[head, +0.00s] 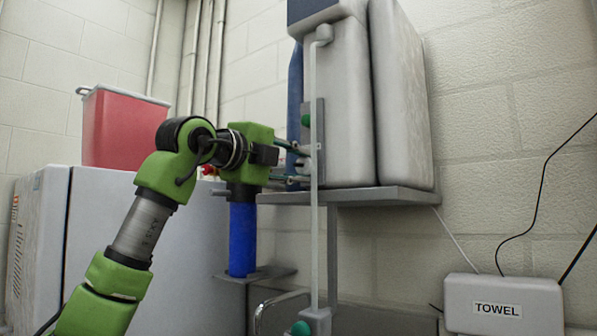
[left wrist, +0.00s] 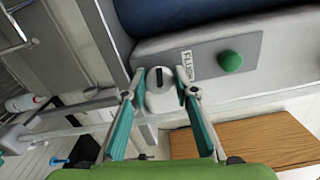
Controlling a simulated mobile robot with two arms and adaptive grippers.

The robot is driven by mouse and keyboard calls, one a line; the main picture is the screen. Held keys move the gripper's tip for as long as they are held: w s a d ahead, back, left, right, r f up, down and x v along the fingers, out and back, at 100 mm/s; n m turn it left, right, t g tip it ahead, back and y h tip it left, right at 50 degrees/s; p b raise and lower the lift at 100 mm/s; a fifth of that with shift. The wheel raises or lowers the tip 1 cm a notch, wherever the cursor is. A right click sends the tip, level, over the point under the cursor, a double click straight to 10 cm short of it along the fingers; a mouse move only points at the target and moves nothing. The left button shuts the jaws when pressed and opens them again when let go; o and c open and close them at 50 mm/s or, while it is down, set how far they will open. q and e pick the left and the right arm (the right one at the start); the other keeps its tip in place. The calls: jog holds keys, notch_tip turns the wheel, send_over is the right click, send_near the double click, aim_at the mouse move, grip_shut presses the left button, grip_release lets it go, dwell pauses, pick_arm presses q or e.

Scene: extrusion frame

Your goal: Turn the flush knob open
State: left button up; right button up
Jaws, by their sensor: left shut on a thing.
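The flush knob (left wrist: 160,97) is a pale grey round knob with a dark slot mark. It sits on a grey panel (left wrist: 205,48) beside the FLUSH label (left wrist: 186,72) and a green button (left wrist: 231,62). My left gripper (left wrist: 160,91) has one fingertip on each side of the knob and is shut on it. In the head view my left gripper (head: 299,163) reaches the panel from the left, behind a thin upright pipe. The knob cannot be made out clearly there. My right gripper is not in view.
White tanks (head: 345,110) stand on a grey shelf (head: 365,196). The upright pipe (head: 314,230) runs close in front of the panel. A red bin (head: 122,128) sits on a grey cabinet (head: 160,250) at left. A towel box (head: 503,304) is at lower right.

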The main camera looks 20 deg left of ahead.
pick_arm(q)
jog(key=shift+n, duration=0.8)
jog(key=shift+a+b, duration=0.1)
jog(key=shift+b, duration=0.2)
jog(key=o, duration=1.1)
jog(key=shift+c, duration=0.2)
jog(key=v, duration=1.2)
